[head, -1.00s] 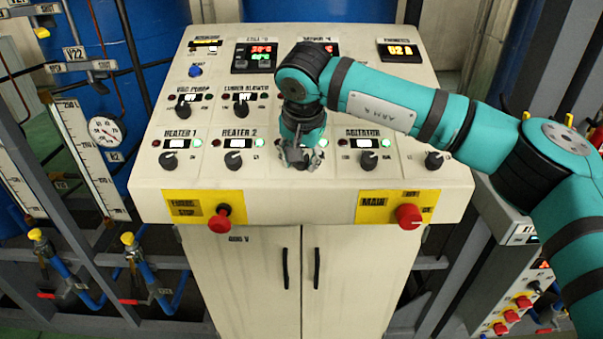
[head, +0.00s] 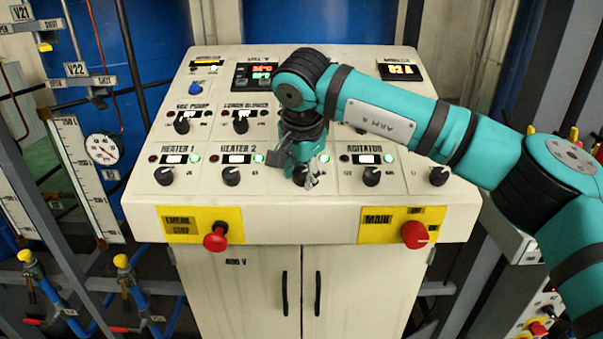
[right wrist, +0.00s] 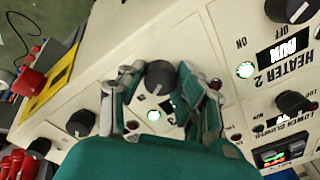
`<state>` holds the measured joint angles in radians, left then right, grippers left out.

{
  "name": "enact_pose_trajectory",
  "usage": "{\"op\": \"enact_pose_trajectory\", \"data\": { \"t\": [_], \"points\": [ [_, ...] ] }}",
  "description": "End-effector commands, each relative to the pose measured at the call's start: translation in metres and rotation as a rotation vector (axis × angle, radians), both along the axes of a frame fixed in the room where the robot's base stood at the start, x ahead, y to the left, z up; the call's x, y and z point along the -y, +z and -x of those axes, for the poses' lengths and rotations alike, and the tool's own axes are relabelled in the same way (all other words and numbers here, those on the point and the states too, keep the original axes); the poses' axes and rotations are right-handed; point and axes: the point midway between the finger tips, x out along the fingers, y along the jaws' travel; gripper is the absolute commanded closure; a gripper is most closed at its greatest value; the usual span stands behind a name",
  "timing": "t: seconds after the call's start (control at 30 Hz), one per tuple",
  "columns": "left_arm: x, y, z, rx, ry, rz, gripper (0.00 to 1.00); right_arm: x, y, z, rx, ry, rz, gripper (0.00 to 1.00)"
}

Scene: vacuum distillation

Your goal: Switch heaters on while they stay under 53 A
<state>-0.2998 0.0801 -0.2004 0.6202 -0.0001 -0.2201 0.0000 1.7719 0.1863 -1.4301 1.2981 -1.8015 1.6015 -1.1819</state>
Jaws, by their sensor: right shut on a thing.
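The control panel (head: 150,205) has a bottom row of knobs. The HEATER 1 knob (head: 163,176) and HEATER 2 knob (head: 231,176) each have a lit green lamp above and to the right. My right gripper (head: 305,180) is over the knob between HEATER 2 and AGITATOR, mostly hiding it and its label. In the right wrist view the fingers (right wrist: 157,90) are shut on that dark knob (right wrist: 159,74), with a lit green lamp beside it. The amber display (head: 401,71) at upper right shows a number ending in "2 A"; its first digit is unclear. My left gripper is not in view.
The AGITATOR knob (head: 371,177) is right of my gripper. A red emergency-stop button (head: 215,238) and a red MAIN knob (head: 416,235) stick out of the front edge. The upper-row VAC PUMP knob (head: 182,125) and LOWER BLOWER knob (head: 241,125) are behind.

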Motion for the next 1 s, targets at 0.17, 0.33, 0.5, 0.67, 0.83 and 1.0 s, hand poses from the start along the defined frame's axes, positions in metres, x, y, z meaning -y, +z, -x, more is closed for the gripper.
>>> {"op": "enact_pose_trajectory", "data": {
  "t": [0.17,0.33,0.5,0.67,0.83,1.0],
  "points": [
    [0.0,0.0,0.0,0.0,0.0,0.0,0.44,0.0,0.002,-0.001,0.004,-0.001,-0.002,0.99],
    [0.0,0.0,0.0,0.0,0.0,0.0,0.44,0.0,0.002,0.0,0.003,0.0,-0.001,0.47],
    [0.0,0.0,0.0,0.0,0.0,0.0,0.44,0.0,0.001,0.0,0.002,0.001,-0.001,0.43],
    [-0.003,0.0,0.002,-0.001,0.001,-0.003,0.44,0.0,0.002,0.0,0.002,0.0,0.0,0.43],
    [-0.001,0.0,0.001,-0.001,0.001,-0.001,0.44,0.0,0.021,0.008,0.006,0.002,-0.002,0.43],
    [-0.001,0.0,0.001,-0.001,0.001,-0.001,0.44,0.0,0.055,0.023,0.007,0.001,-0.001,0.43]
  ]
}}
